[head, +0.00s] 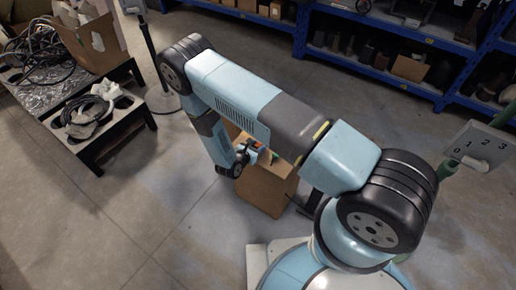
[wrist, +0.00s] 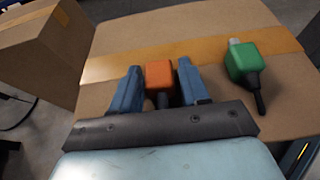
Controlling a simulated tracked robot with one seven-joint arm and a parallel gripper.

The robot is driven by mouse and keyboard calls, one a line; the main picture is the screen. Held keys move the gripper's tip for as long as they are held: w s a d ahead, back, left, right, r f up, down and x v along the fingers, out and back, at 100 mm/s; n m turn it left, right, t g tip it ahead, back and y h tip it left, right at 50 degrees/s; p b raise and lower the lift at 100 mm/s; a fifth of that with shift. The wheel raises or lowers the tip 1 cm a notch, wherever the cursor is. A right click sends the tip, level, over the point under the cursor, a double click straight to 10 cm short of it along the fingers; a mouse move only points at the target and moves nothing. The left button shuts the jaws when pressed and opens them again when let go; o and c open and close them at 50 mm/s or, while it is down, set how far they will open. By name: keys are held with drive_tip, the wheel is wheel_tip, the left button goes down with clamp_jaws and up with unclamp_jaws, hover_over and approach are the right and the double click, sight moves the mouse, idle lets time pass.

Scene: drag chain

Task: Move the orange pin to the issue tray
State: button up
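The orange pin (wrist: 159,74) has a block-shaped head and a dark stem, and sits between my gripper's two blue fingers in the wrist view. It also shows as a small orange spot in the head view (head: 254,144). My gripper (wrist: 159,80) is at the top of a cardboard box, with a finger close on each side of the pin. Whether the fingers press on it is not clear. A green pin (wrist: 243,62) with a dark stem lies to the right, apart from the fingers. I cannot make out which thing is the issue tray.
The taped cardboard box (head: 265,187) stands on the floor under my gripper. Another box (wrist: 45,45) is at left in the wrist view. A low black table (head: 95,118) with cables stands at left; blue shelving (head: 365,62) is behind.

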clamp_jaws()
idle(0.3)
